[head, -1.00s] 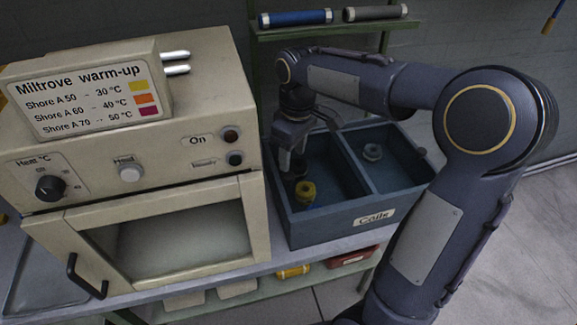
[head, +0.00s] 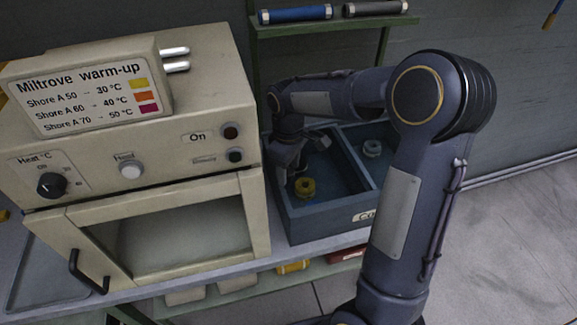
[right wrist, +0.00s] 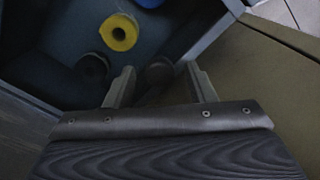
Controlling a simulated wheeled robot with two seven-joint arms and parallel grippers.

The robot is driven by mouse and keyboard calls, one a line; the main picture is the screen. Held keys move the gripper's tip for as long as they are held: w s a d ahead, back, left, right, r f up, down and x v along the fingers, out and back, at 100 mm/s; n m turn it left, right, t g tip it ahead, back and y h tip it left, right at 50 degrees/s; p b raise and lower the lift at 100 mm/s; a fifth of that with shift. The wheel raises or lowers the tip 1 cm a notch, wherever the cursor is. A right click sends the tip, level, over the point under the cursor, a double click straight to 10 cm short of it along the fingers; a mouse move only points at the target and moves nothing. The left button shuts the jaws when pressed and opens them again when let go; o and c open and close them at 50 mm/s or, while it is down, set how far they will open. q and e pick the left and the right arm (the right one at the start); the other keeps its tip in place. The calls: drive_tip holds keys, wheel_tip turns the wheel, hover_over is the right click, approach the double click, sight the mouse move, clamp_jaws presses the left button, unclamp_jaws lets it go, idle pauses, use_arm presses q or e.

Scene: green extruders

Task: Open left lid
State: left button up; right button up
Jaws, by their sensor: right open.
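The blue-grey bin (head: 310,225) labelled for coils has two compartments. I cannot make out a lid as a separate piece. The left compartment holds a yellow coil (head: 305,187); the right one holds a grey coil (head: 372,148). My right gripper (head: 284,170) is at the left compartment's left side, near the oven. In the right wrist view its fingers (right wrist: 155,82) are apart. A dark round knob-like thing (right wrist: 160,73) shows between the fingertips; I cannot tell whether they touch it. The yellow coil (right wrist: 119,32) and a dark ring (right wrist: 90,68) lie beyond. My left gripper is out of view.
A cream warm-up oven (head: 205,120) stands close on the bin's left, its front door with a dark handle (head: 85,275). A green shelf (head: 335,25) behind bears a blue roll (head: 296,14) and a grey roll (head: 376,8). Open floor lies right.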

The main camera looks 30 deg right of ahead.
clamp_jaws()
drive_tip(key=p, duration=0.1)
hover_over(350, 167)
drive_tip(key=shift+d, duration=0.1)
idle(0.5)
unclamp_jaws()
wheel_tip(350, 167, up, 8)
idle(0.6)
idle(0.5)
